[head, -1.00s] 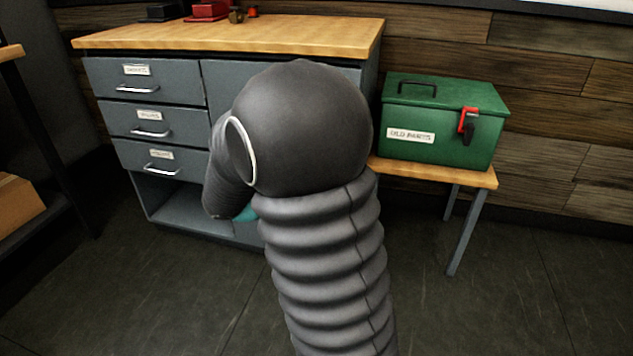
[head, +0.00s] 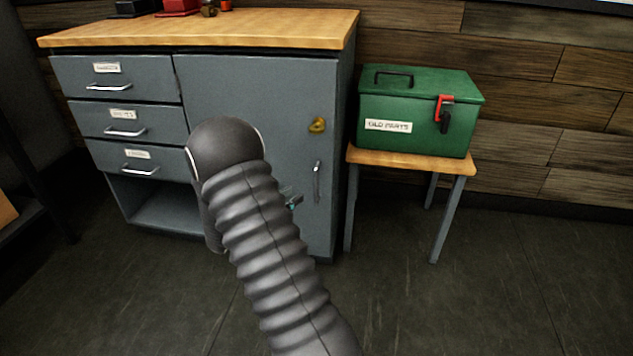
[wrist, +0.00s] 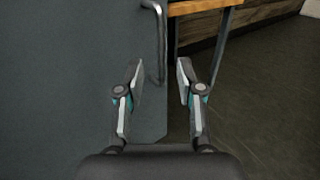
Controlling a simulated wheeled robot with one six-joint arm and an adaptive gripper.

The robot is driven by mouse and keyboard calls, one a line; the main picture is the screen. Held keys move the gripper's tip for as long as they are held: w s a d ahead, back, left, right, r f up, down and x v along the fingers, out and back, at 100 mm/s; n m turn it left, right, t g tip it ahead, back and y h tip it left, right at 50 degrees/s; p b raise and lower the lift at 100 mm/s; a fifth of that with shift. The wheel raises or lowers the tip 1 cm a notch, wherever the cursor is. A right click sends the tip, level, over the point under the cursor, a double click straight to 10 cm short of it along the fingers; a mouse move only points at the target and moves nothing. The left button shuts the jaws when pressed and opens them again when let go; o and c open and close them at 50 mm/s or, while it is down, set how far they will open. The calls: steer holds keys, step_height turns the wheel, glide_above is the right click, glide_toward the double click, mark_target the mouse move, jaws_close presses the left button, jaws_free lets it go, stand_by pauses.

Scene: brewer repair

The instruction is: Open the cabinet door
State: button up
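The grey cabinet door (head: 265,110) is closed, on the right of the cabinet under a wooden top. Its upright metal handle (head: 317,182) is near the right edge. In the wrist view, the handle (wrist: 162,45) stands ahead of the fingertips, roughly in line with the gap between them. My gripper (wrist: 160,75) is open and empty, its two fingers apart. In the head view only a small part of my gripper (head: 293,202) shows, left of the handle and lower; my arm hides the rest. I cannot tell the exact distance to the handle.
A small brass-coloured piece (head: 317,125) is on the door above the handle. Drawers (head: 125,122) fill the cabinet's left side over an open shelf (head: 165,205). A green box (head: 418,108) sits on a small wooden table (head: 410,162) to the right. Floor in front is clear.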

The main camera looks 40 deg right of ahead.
glide_above(316, 202)
steer(key=shift+w+d, duration=0.2)
steer(key=shift+d, duration=0.05)
stand_by(0.3)
jaws_close()
